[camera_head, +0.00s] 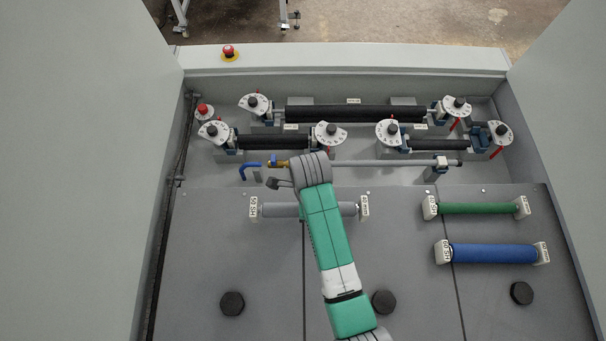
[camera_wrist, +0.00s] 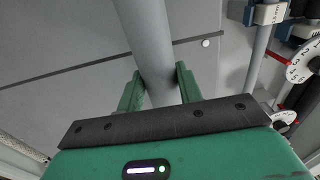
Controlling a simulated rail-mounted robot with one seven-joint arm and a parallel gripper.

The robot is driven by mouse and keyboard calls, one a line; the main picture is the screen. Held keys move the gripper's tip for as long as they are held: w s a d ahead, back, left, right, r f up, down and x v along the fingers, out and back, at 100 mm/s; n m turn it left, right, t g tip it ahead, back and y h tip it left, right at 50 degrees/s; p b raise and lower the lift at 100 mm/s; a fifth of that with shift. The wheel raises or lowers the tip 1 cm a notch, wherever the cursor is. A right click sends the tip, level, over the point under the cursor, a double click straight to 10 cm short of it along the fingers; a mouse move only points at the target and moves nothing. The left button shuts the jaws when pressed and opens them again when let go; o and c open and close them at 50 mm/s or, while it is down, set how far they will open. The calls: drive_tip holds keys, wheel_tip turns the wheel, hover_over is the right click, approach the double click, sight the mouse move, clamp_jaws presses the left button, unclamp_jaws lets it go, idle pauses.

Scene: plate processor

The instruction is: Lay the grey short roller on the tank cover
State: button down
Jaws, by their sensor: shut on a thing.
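The grey short roller (camera_head: 280,210) is level over the tank cover (camera_head: 215,255), left of centre in the head view. It lies between two white end blocks marked 50 SH (camera_head: 254,208) and 60 mm (camera_head: 363,207). My arm hides its middle. In the wrist view the roller (camera_wrist: 150,40) passes between the two green fingers of my gripper (camera_wrist: 159,72), which is shut on it. The roller's ends are outside the wrist view. I cannot tell whether the roller and blocks touch the cover. My gripper is mostly hidden under my arm in the head view.
A green roller (camera_head: 478,208) and a blue roller (camera_head: 494,253) lie at the right of the cover. Black knobs (camera_head: 232,303) stand on the front part. Behind are black rollers (camera_head: 355,113) with dials, a long metal rod (camera_head: 385,163) and a blue-handled tap (camera_head: 250,168).

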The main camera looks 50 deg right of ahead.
drive_tip(key=shift+w+a, duration=0.5)
drive_tip(key=shift+a, duration=0.1)
drive_tip(key=shift+f, duration=1.85)
drive_tip(key=shift+f, duration=0.15)
drive_tip(key=c, duration=0.9)
unclamp_jaws()
drive_tip(key=shift+c, duration=0.2)
wheel_tip(320, 180, up, 12)
drive_tip(key=shift+r, duration=0.2)
